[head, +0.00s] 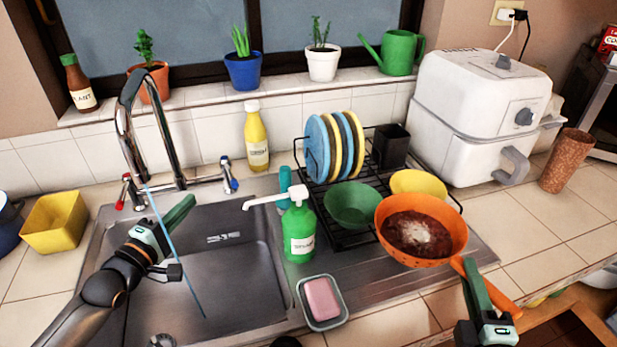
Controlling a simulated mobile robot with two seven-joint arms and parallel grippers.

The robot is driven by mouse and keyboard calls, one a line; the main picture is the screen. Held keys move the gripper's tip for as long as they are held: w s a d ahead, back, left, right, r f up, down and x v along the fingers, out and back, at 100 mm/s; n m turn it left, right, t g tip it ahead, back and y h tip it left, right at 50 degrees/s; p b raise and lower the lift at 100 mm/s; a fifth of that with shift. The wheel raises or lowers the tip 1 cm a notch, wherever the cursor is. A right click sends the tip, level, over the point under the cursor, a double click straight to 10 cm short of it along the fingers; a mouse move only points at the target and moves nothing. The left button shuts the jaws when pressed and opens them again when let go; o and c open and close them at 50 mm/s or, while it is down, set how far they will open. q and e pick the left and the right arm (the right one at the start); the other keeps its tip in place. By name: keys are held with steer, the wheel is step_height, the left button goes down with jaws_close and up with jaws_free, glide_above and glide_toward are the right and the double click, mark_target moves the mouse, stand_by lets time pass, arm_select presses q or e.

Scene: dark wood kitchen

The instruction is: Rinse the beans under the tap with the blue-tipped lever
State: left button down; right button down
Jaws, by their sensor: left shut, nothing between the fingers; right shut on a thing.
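The beans (413,228) lie dark reddish-brown with a pale patch in an orange colander (457,240), over the drainboard right of the sink. My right gripper (470,275) is shut on the colander's orange handle (503,293). The chrome tap (124,125) arches over the sink (232,275). Its blue-tipped lever (229,176) is on the right and its red-tipped lever (127,191) on the left. A thin light-blue stream (190,281) runs from the spout into the basin. My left gripper (187,208) is shut and empty over the sink, left of and nearer than the blue-tipped lever.
A green soap bottle (299,229) and a pink soap in a dish (321,300) stand between sink and colander. A black dish rack (347,238) with plates and bowls (353,205) is behind the colander. A white air fryer (470,120) stands back right.

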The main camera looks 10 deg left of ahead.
mark_target(229, 172)
steer(key=shift+r, duration=0.25)
arm_select(q)
steer(key=w+d, duration=0.4)
steer(key=w, duration=0.3)
steer(key=shift+d, duration=0.15)
steer(key=shift+p, duration=0.35)
arm_select(e)
steer(key=shift+r, duration=0.15)
